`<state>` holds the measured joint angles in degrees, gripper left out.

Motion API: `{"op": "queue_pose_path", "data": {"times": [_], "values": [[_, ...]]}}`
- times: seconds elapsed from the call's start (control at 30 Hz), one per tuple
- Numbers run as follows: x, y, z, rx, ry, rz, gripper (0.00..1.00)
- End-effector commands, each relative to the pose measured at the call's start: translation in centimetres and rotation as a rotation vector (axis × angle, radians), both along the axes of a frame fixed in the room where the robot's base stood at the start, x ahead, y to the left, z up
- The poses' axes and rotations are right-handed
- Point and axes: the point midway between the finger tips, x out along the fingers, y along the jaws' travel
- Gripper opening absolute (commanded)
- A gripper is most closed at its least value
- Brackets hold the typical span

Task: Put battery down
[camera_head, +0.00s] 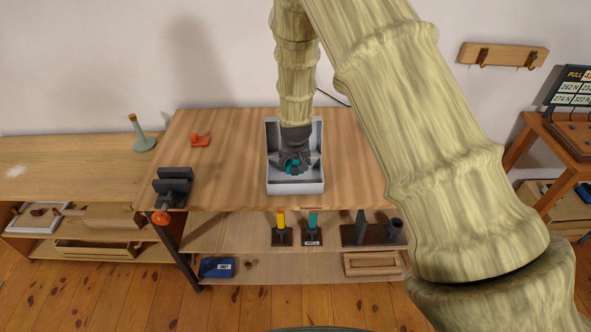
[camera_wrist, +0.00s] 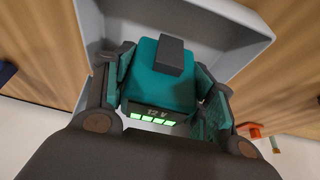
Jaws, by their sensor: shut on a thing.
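The battery (camera_wrist: 160,85) is a teal block with a dark raised piece on top and a "12 V" label above green lit bars. My gripper (camera_wrist: 163,100) is shut on the battery, with a finger on each side of it in the wrist view. In the head view, my gripper (camera_head: 293,164) points down inside a grey-white open bin (camera_head: 295,188) on the workbench. A little teal of the battery shows between the fingers there. The battery's underside is hidden, so I cannot tell whether it touches the bin's floor.
The workbench (camera_head: 230,150) is clear around the bin. A dark vise (camera_head: 173,187) stands at its left front edge and an orange-red tool (camera_head: 200,140) lies at the back left. Bin walls surround my gripper. The shelf below holds yellow-handled (camera_head: 281,226) and teal-handled (camera_head: 312,226) tools.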

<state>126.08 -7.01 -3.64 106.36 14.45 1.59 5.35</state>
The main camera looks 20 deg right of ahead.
Motion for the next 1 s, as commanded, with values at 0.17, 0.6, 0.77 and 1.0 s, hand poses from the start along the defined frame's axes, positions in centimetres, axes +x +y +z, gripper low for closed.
{"op": "queue_pose_path", "data": {"times": [0.17, 0.6, 0.77, 1.0], "values": [[-0.1, 0.0, -1.0, 0.000, 0.001, 0.000, 0.24], [0.0, 0.0, -4.3, 0.000, 0.000, 0.000, 0.24], [0.0, 0.0, -4.3, 0.000, 0.000, 0.000, 0.24], [-0.1, 0.0, -4.6, 0.000, 0.000, 0.000, 0.64]]}}
